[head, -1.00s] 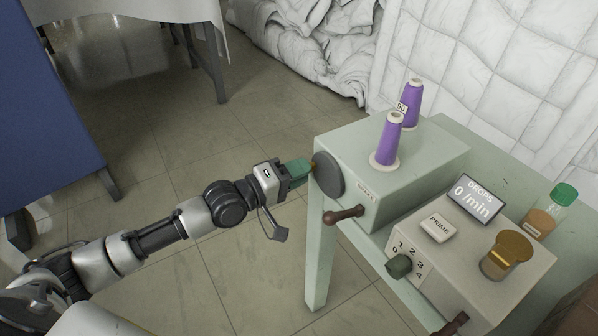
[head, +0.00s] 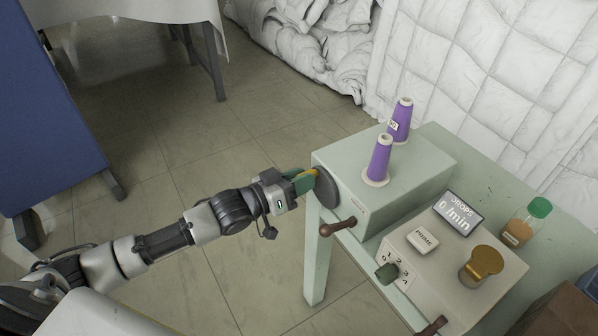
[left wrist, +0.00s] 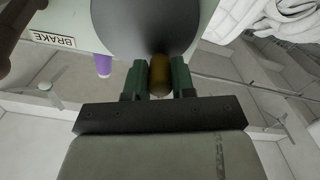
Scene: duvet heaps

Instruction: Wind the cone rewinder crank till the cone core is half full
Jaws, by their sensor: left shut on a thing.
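The rewinder is a pale green box (head: 425,165) with a dark round crank disc (head: 327,190) on its left end. A brass-yellow crank knob (head: 312,172) stands out from the disc. My left gripper (head: 303,182) is shut on this knob, one green finger on each side of it. The left wrist view shows the knob (left wrist: 160,72) between the fingers, in front of the dark disc (left wrist: 150,25). A purple cone (head: 379,158) with a pale top stands on the box, with a labelled purple cone (head: 400,120) behind it. How full they are is unclear. My right gripper is not in view.
A brown brake lever (head: 337,227) sticks out below the disc. A dosing box with a PRIME button (head: 422,241), display (head: 458,213) and amber-lidded jar (head: 482,266) stands at right, near a green-capped bottle (head: 527,222).

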